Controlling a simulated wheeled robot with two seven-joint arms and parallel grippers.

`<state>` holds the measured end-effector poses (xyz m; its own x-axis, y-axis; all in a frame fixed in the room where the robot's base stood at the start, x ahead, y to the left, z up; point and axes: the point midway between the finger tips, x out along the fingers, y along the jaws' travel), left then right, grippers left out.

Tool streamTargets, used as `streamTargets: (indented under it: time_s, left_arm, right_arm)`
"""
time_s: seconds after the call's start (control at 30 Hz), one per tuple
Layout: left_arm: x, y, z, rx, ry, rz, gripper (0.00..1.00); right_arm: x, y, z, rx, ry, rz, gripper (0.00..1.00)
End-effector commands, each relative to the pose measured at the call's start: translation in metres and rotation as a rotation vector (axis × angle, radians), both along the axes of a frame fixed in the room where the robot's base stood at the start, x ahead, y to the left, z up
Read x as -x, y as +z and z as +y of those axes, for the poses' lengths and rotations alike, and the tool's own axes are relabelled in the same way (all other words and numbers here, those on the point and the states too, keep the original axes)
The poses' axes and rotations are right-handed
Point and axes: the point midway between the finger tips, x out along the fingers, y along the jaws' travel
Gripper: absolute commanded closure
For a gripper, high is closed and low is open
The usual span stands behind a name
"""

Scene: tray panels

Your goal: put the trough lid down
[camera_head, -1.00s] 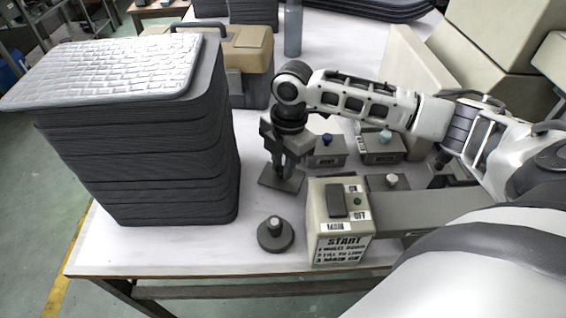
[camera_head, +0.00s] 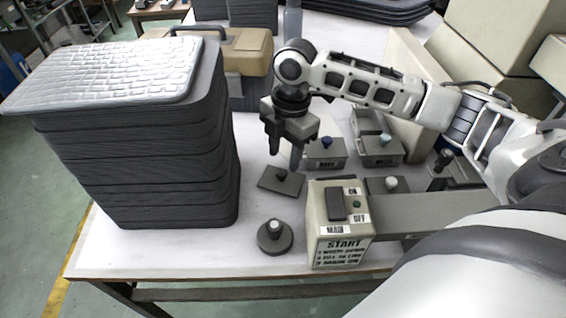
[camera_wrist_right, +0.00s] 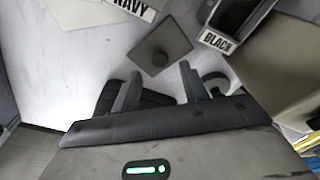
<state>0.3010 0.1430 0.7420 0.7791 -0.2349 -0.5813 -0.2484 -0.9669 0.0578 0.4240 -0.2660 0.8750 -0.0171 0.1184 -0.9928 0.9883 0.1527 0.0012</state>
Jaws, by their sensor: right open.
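The trough lid (camera_head: 290,184) is a dark grey square plate with a small round knob. It lies flat on the white table between the stack of dark panels and the START box. My right gripper (camera_head: 285,153) is open and empty above it, apart from the knob. In the right wrist view the lid (camera_wrist_right: 172,39) lies beyond my open right fingers (camera_wrist_right: 160,72), with bare table around it. My left gripper is not in view.
A tall stack of dark panels (camera_head: 150,190) with a silvery quilted top stands left. The START box (camera_head: 340,245) and a round knobbed weight (camera_head: 275,240) stand in front. Small lidded troughs (camera_head: 380,150) stand right; a box labelled BLACK (camera_wrist_right: 235,15) shows in the wrist view.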

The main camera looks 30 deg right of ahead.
Motion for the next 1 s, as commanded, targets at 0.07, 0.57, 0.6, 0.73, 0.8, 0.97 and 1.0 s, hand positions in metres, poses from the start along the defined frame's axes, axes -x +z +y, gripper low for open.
streamTargets:
  time_s: [0.07,0.57,0.6,0.73,0.8,0.97,1.0]
  left_arm:
    - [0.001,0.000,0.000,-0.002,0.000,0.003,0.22]
    - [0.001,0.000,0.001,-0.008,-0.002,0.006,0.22]
    - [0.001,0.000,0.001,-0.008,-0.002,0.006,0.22]
    - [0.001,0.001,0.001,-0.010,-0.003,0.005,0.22]
    - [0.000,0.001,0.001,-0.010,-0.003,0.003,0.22]
    - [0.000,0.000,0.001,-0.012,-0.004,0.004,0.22]
    - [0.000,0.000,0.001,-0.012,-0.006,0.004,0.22]
  right_arm:
    - [-0.001,0.021,-0.002,-0.001,0.001,-0.005,0.56]
    - [-0.001,0.077,-0.009,-0.001,0.000,0.001,0.56]
    - [-0.001,0.077,-0.009,-0.001,0.000,0.001,0.56]
    - [-0.001,0.077,-0.009,-0.001,0.000,0.001,0.56]
    - [-0.001,0.077,-0.009,-0.001,0.000,0.001,0.56]
    - [-0.001,0.077,-0.009,-0.001,0.000,0.001,0.56]
    - [-0.001,0.077,-0.009,-0.001,0.000,0.001,0.56]
